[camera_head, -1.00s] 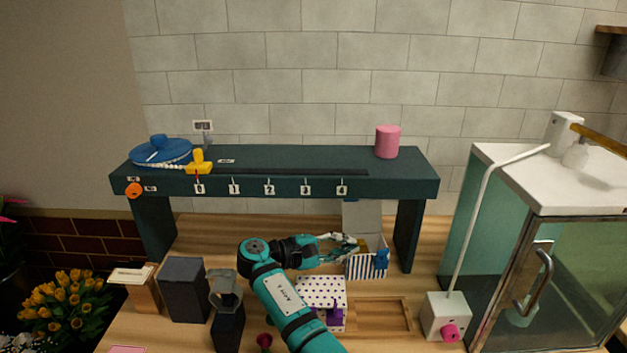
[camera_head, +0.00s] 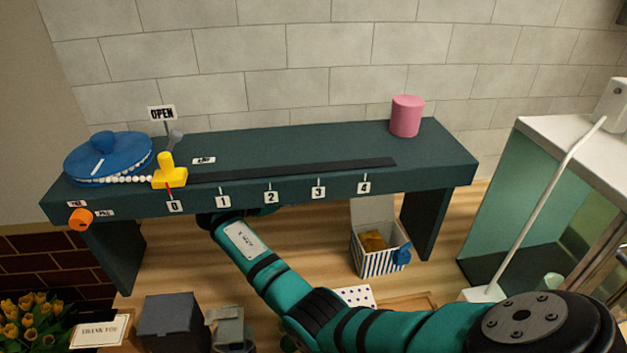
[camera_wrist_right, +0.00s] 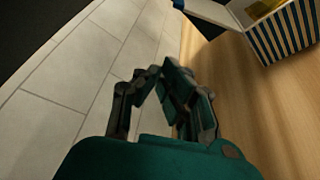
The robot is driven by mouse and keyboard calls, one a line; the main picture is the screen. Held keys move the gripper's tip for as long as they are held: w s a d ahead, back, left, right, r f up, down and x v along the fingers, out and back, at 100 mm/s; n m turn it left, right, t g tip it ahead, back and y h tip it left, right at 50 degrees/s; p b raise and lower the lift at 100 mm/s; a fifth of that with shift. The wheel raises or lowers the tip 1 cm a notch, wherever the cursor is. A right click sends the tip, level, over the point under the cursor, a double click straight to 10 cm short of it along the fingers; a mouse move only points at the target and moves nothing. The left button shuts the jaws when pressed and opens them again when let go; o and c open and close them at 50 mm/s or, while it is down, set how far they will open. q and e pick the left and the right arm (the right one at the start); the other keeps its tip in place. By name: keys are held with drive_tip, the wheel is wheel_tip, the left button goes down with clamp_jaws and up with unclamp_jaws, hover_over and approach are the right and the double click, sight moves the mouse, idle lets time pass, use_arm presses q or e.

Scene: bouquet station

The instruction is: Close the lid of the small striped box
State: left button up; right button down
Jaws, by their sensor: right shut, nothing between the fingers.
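The small striped box (camera_head: 380,263) stands on the table under the right part of the dark green shelf. Its white lid (camera_head: 371,212) stands up open at the back. Something yellow-brown (camera_head: 373,241) lies inside, and a blue clasp (camera_head: 402,253) is on its front right. In the right wrist view the striped box (camera_wrist_right: 287,36) is at the upper right, apart from the fingers. My right gripper (camera_wrist_right: 161,72) is shut and empty near the tiled wall; in the head view the shelf hides its fingers, left of the box. My left gripper is not in view.
The shelf (camera_head: 290,183) spans above the box on two legs. A polka-dot box (camera_head: 356,295) is partly hidden by my right arm. A glass cabinet (camera_head: 530,190) stands at right. Dark grey containers (camera_head: 168,318) stand at front left. Bare table lies left of the striped box.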

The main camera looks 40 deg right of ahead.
drive_tip(key=s+d+p, duration=0.4)
drive_tip(key=d+p, duration=0.2)
drive_tip(key=d, duration=0.1)
drive_tip(key=shift+s+d+r, duration=0.25)
drive_tip(key=shift+s, duration=0.05)
